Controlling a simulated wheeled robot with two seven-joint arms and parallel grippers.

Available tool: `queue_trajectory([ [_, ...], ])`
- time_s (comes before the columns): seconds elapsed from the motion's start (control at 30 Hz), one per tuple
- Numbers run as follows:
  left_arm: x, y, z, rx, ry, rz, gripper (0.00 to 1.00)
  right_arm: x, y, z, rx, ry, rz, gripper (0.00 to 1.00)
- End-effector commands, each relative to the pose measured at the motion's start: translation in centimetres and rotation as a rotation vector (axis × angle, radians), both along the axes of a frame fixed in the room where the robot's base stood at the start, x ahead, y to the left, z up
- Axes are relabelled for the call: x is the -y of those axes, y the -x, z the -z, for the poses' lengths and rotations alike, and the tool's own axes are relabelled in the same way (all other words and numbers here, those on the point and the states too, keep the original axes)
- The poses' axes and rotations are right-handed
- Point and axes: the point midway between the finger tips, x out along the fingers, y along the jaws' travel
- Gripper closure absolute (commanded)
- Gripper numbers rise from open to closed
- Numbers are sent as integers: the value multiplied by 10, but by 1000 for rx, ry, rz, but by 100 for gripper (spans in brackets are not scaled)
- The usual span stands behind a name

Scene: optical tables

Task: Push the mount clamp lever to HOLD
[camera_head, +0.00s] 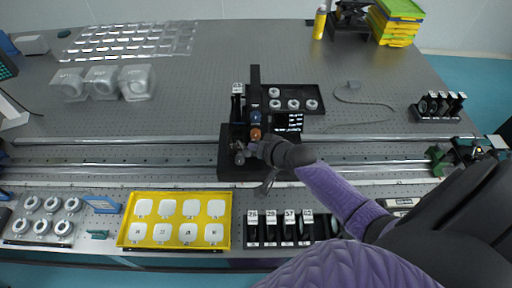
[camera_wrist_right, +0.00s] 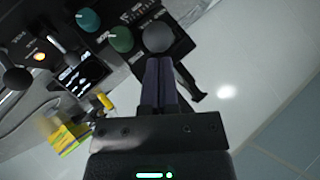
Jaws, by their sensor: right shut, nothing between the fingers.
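The black mount (camera_head: 228,165) stands at the middle of the table, with a blue knob and an orange knob on its upright part. In the right wrist view its panel shows teal knobs (camera_wrist_right: 121,39), a small lit screen (camera_wrist_right: 88,75) and ball-ended levers. One grey ball (camera_wrist_right: 158,37) is right at my fingertips; I cannot tell whether they touch. Another dark ball lever (camera_wrist_right: 16,78) is at the left edge. The HOLD label is not readable. My right gripper (camera_head: 258,150) is shut and empty at the mount's front; its fingers (camera_wrist_right: 160,62) also show in the wrist view. My left gripper is not in view.
Two long rails (camera_head: 120,139) run across the table. A yellow tray (camera_head: 124,232) with white pieces lies at the front left. A row of numbered black holders (camera_head: 286,232) stands in front of the mount. A black tray (camera_head: 315,92) with rings lies behind it.

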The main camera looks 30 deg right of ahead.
Motion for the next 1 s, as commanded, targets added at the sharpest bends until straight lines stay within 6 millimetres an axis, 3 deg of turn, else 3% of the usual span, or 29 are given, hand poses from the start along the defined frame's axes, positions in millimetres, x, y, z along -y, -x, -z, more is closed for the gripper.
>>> queue_trajectory([
  [0.33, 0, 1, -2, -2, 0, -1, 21, 0, 0, -1, 0, -1, 6, 100],
  [1.0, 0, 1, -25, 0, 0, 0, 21, -1, 1, -2, -1, -2, 132, 100],
])
